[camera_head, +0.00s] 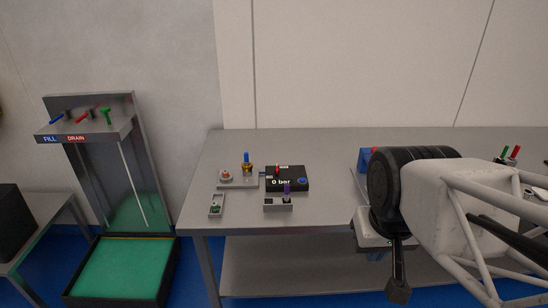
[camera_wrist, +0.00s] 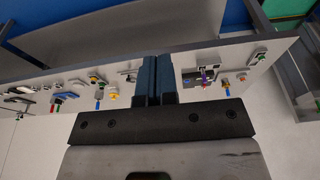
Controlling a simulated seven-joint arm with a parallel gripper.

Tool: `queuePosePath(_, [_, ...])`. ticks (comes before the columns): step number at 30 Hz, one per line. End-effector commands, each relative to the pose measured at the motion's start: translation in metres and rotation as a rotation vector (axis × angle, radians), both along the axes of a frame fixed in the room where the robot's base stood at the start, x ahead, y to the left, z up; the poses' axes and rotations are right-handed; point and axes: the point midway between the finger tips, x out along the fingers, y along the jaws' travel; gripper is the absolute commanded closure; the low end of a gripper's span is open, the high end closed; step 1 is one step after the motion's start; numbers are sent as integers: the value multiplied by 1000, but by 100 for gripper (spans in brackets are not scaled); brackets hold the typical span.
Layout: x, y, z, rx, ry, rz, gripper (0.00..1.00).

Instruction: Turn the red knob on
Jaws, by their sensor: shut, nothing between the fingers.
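Several small red parts show in the head view, and I cannot tell for certain which is the red knob. A red handle (camera_head: 83,118) sits on the grey stand at the left, above the DRAIN label. A small red part (camera_head: 278,169) is on the black box (camera_head: 296,184) reading "0 bar". A red-orange button (camera_head: 226,173) is on a grey plate left of that box. Another red handle (camera_head: 515,151) stands at the right. My gripper (camera_head: 398,291) hangs at the table's front, right of the black box and apart from these parts. Its fingers (camera_wrist: 154,79) are together and empty.
The grey table (camera_head: 330,143) carries a blue-topped valve (camera_head: 246,160), a purple-handled switch (camera_head: 287,190) and a green button unit (camera_head: 216,206). A green-bottomed tub (camera_head: 120,274) is on the floor below the stand. My arm hides part of the table's right side.

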Motion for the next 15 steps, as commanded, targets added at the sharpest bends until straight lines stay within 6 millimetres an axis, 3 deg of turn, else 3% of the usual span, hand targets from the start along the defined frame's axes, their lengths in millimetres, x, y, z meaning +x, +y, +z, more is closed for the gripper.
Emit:
queuePosePath(1, [0, 0, 0, 0, 0, 0, 92])
queuePosePath(7, [6, 1, 3, 0, 3, 0, 62])
queuePosePath(15, [42, 4, 13, 3, 19, 3, 62])
